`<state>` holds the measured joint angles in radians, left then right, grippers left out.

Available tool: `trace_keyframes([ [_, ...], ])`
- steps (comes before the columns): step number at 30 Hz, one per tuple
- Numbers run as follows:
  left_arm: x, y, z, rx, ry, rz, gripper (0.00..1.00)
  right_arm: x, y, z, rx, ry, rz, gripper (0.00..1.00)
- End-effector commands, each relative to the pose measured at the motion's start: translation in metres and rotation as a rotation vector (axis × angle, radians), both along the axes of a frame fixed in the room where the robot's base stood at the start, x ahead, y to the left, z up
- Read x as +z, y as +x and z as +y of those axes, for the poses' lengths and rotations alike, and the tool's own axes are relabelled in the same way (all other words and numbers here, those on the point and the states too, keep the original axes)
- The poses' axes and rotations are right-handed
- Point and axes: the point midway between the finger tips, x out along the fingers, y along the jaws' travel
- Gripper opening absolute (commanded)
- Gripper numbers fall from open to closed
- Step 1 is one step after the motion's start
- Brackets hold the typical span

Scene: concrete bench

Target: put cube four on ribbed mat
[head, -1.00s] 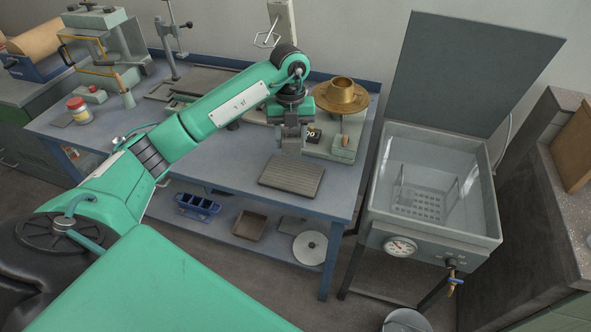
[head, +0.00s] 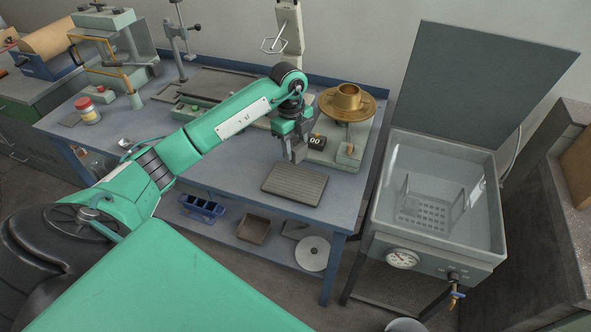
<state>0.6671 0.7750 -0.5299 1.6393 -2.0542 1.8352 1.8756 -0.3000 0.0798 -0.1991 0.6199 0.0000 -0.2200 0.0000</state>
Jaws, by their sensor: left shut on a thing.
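My left gripper (head: 297,150) hangs over the bench just behind the ribbed mat, fingers pointing down. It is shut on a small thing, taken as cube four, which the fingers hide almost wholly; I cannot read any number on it. The ribbed mat (head: 295,185) is a flat grey-brown rectangle near the bench's front edge, with nothing on it. The fingertips are above and behind its far edge, apart from it. My right gripper is not in view.
A brass flow table (head: 347,101) stands behind on a pale green base, with a black counter (head: 316,141) close to the gripper's right. An open-lidded water bath (head: 440,200) stands right of the bench. Bare bench top (head: 225,170) lies left of the mat.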

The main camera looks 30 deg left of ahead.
Motion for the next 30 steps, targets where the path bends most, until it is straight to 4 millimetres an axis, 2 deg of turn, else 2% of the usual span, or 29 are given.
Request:
trace_keyframes([
  [3, -0.029, -0.001, 0.0, 0.001, -0.001, 0.003, 0.14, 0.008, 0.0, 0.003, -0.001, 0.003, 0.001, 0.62],
  [6, -0.048, -0.001, -0.001, 0.001, -0.002, 0.002, 0.14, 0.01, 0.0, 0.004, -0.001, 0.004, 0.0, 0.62],
  [14, -0.068, 0.0, 0.0, 0.0, -0.001, 0.0, 0.14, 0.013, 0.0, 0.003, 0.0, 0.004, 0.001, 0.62],
  [21, -0.102, 0.0, -0.001, 0.0, -0.001, 0.001, 0.14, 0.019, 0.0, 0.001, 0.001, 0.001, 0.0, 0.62],
  [30, -0.106, 0.0, 0.0, -0.002, 0.001, -0.001, 0.14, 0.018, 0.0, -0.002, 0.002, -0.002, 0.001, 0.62],
])
